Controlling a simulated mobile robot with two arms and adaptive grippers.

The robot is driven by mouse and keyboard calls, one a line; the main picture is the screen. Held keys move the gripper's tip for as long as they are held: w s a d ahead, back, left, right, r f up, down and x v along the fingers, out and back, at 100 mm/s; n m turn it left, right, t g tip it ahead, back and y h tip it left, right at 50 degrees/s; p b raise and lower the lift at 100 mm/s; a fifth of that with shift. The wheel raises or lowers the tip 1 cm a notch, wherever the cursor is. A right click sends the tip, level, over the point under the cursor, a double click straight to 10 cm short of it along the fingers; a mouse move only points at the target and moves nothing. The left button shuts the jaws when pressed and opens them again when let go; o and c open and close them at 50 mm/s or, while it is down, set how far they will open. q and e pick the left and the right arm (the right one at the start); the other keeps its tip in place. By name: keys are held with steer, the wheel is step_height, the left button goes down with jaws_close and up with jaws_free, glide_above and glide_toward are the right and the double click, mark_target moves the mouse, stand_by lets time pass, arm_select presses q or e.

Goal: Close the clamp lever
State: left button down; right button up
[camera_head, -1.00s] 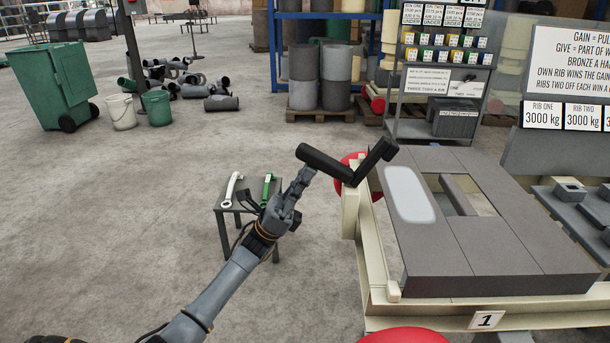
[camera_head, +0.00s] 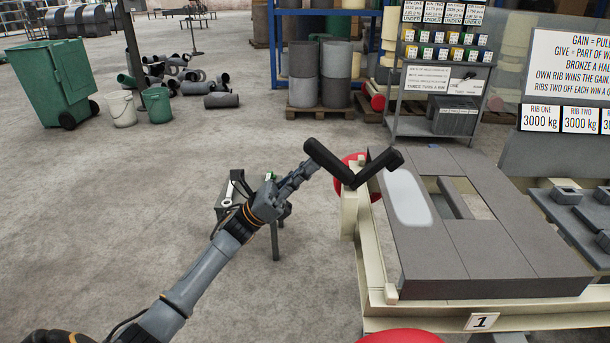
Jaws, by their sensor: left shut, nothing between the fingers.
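The clamp lever (camera_head: 332,162) is a black V-shaped bar at the left corner of the machine (camera_head: 440,225). Its long arm points up and left, and its shorter arm points up and right. My left gripper (camera_head: 312,165) is shut and empty, with its fingertips just below and left of the long arm. They appear to be at or touching its underside; I cannot tell exactly. My left arm comes up from the lower left. My right gripper is not in view.
A small side table (camera_head: 222,209) with a white wrench (camera_head: 230,193) stands behind my left forearm, partly hidden. A red round part (camera_head: 350,162) is behind the lever. Another red part (camera_head: 402,337) is at the bottom edge. Open floor lies to the left.

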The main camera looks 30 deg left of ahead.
mark_target(324, 148)
arm_select(q)
steer(key=r+g+y, duration=0.1)
steer(key=r+g+y+p, duration=0.1)
steer(key=shift+w+d+r, duration=0.15)
steer(key=shift+d+r, duration=0.15)
steer(key=shift+d, duration=0.1)
steer(key=shift+w+d+r+y, duration=0.15)
steer(key=shift+d+r+y, duration=0.05)
steer(key=shift+d+y, duration=0.1)
steer(key=shift+w+d+r, duration=0.1)
steer(key=shift+d+r, duration=0.05)
steer(key=shift+r, duration=0.1)
steer(key=shift+w+d+r+g+y+b, duration=0.35)
steer(key=shift+d+r+g+y, duration=0.1)
steer(key=shift+y, duration=0.15)
steer(key=shift+w+d+r, duration=0.3)
steer(key=shift+d+r, duration=0.15)
steer(key=shift+d, duration=0.05)
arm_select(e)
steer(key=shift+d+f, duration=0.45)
arm_select(q)
steer(key=shift+a+b, duration=0.1)
steer(key=shift+b, duration=0.25)
